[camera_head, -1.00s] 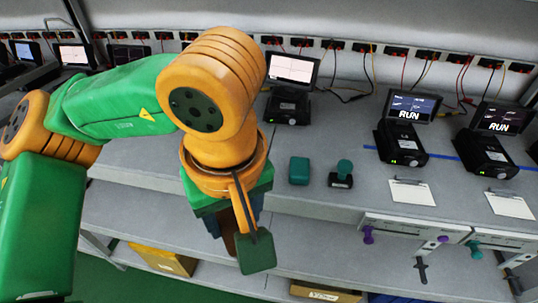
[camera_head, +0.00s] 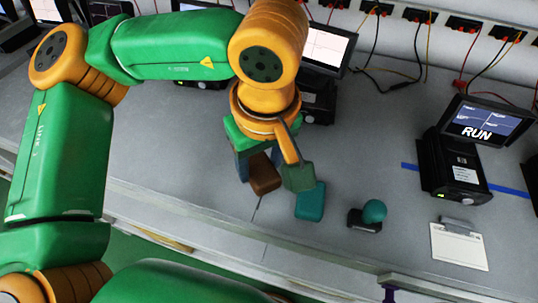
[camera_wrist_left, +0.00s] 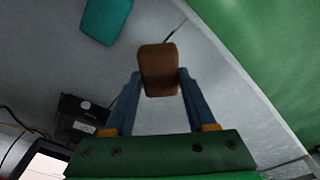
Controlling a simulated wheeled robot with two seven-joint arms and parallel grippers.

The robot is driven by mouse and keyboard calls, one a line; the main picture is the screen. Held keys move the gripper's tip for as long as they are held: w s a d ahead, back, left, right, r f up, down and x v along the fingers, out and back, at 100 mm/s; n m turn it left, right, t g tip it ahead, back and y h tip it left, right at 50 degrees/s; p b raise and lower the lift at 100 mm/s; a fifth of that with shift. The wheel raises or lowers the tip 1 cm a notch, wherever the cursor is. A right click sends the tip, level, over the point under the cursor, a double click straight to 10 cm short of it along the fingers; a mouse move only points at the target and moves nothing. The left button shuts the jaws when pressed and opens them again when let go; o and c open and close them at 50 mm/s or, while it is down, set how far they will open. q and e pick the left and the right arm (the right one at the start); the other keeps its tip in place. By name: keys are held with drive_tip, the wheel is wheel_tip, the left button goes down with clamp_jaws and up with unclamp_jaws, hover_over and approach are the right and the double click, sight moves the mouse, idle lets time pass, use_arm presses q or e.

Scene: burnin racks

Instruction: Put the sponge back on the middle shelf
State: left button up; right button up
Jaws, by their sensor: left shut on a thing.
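A brown block (camera_head: 265,174), which looks like the sponge, is held between the blue fingers of my left gripper (camera_head: 256,163). In the left wrist view the left gripper (camera_wrist_left: 159,80) is shut on the brown block (camera_wrist_left: 158,62), one finger on each side. The block is over the grey worktop (camera_head: 350,130) near its front edge; I cannot tell whether it touches the surface. A teal block (camera_head: 311,203) lies just to its right and also shows in the left wrist view (camera_wrist_left: 105,18). My right gripper is not in view.
A dark stamp-like item with a teal knob (camera_head: 374,211) stands right of the teal block. A black device with a RUN screen (camera_head: 478,119) and a white card (camera_head: 459,246) are further right. A lit monitor (camera_head: 326,46) stands behind the gripper. Lower shelves lie below the front edge.

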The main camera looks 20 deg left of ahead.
sight(261, 171)
use_arm(q)
drive_tip(key=f+b, duration=0.2)
drive_tip(key=f, duration=0.1)
drive_tip(key=f+b, duration=0.1)
drive_tip(key=shift+s+f, duration=0.25)
drive_tip(key=shift+d+r, duration=0.1)
drive_tip(key=shift+r, duration=0.1)
drive_tip(key=shift+w+f, duration=0.15)
drive_tip(key=shift+f, duration=0.1)
drive_tip(key=o, duration=1.3)
drive_tip(key=shift+r, duration=0.7)
drive_tip(key=r, duration=0.4)
drive_tip(key=s+r, duration=0.1)
drive_tip(key=r, duration=0.1)
drive_tip(key=shift+d+r+b, duration=0.3)
drive_tip(key=shift+d+b, duration=0.05)
drive_tip(key=shift+a, duration=0.1)
